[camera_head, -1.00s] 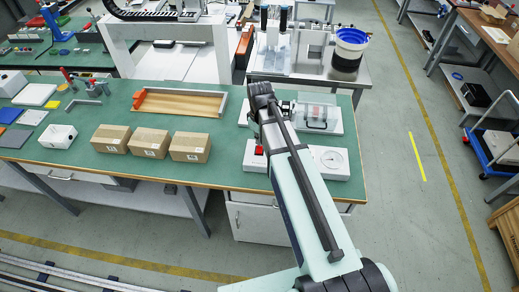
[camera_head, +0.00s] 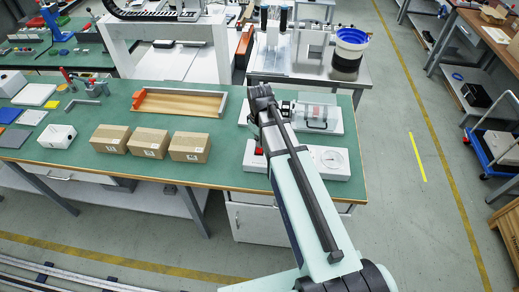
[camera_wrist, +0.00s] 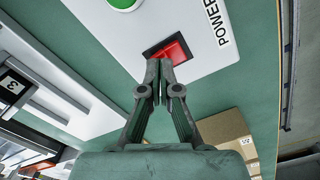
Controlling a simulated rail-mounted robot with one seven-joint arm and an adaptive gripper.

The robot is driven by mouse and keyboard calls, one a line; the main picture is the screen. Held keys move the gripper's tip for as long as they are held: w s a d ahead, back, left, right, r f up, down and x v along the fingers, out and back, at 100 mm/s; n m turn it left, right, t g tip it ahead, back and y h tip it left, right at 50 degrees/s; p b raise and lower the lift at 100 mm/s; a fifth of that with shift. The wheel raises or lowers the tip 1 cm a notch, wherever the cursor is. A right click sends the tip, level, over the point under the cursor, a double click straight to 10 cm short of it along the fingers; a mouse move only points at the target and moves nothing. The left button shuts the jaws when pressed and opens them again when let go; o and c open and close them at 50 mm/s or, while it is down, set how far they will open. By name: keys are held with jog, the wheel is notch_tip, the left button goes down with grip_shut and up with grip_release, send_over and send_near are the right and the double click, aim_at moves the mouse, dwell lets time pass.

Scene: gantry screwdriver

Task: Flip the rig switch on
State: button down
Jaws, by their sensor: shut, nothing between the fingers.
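The rig switch is a red rocker (camera_wrist: 176,50) in a dark frame on a white panel (camera_wrist: 112,40), with the word POWER (camera_wrist: 215,22) beside it. My gripper (camera_wrist: 159,66) is shut and empty. In the wrist view its fingertips overlap the near edge of the rocker; I cannot tell whether they touch it. A green round button (camera_wrist: 123,3) is at the top edge. A bit of red shows beside my arm there, and my arm hides the fingertips.
Cardboard boxes (camera_head: 149,143) stand in a row left of the rig; one box (camera_wrist: 228,133) shows in the wrist view. A clear-covered fixture (camera_head: 314,115) stands behind the gauge. A wooden tray (camera_head: 180,102) lies at the bench's back. Green bench top is bare between boxes and rig.

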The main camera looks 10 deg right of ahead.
jog(key=shift+f, duration=0.3)
jog(key=shift+r, duration=0.1)
jog(key=shift+r+p, duration=2.45)
jog(key=shift+r, duration=1)
jog(key=shift+f, duration=0.1)
